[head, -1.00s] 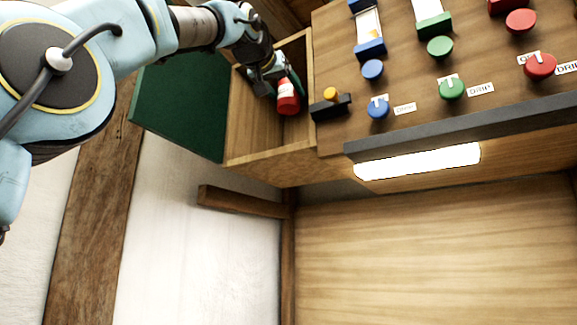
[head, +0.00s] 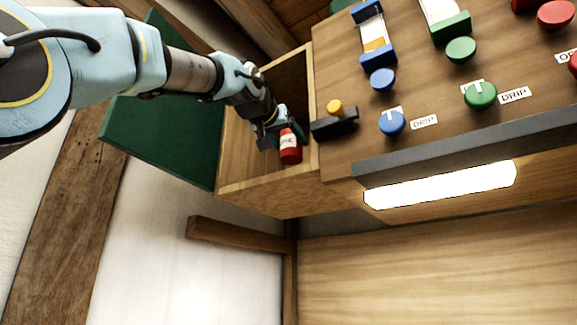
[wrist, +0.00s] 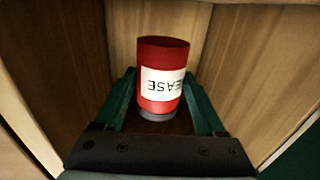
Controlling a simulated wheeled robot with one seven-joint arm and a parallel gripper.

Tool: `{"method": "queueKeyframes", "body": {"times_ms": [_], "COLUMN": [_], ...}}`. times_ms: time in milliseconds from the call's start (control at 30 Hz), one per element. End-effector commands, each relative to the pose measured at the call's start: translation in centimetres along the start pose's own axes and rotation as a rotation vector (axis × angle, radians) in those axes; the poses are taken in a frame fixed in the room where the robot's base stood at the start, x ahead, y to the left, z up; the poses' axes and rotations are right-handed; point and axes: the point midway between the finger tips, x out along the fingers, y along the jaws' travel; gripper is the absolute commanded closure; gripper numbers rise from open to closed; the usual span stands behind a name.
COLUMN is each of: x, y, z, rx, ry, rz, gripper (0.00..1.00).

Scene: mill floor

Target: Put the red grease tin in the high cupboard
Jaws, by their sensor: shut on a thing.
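The red grease tin (head: 291,152) has a white label and is inside the open wooden cupboard (head: 262,202), near its right wall. My gripper (head: 279,136) reaches in from the upper left and is shut on the tin. In the wrist view the tin (wrist: 163,75) stands between the two green fingers (wrist: 160,103), its label reading upside down. Wooden walls surround it there. Whether the tin touches the cupboard floor cannot be told. The green cupboard door (head: 160,140) hangs open to the left.
Right of the cupboard is a wooden panel (head: 345,165) with blue and green knobs, gauges and a black switch with a yellow knob (head: 335,107). A lit lamp (head: 440,184) sits below it. A wooden beam (head: 238,235) runs beneath the cupboard.

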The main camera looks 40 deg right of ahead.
Motion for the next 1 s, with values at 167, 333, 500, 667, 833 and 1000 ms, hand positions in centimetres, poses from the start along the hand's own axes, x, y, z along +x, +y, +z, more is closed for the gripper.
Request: {"method": "queueKeyframes", "body": {"times_ms": [167,333,500,667,833,1000], "x": [-0.1,-0.1,-0.1,-0.1,-0.1,-0.1], "y": [0.0,-0.1,0.0,0.0,0.0,-0.1], "z": [1.5,2.5,4.4,5.5,5.5,5.8], "rx": [0.000,0.001,0.001,0.000,0.000,0.000], "ry": [0.002,0.002,0.001,0.002,0.003,0.003], "rz": [-0.001,-0.002,-0.001,-0.001,-0.001,-0.001], "gripper": [1.00,1.00,1.00,1.00,1.00,1.00]}}
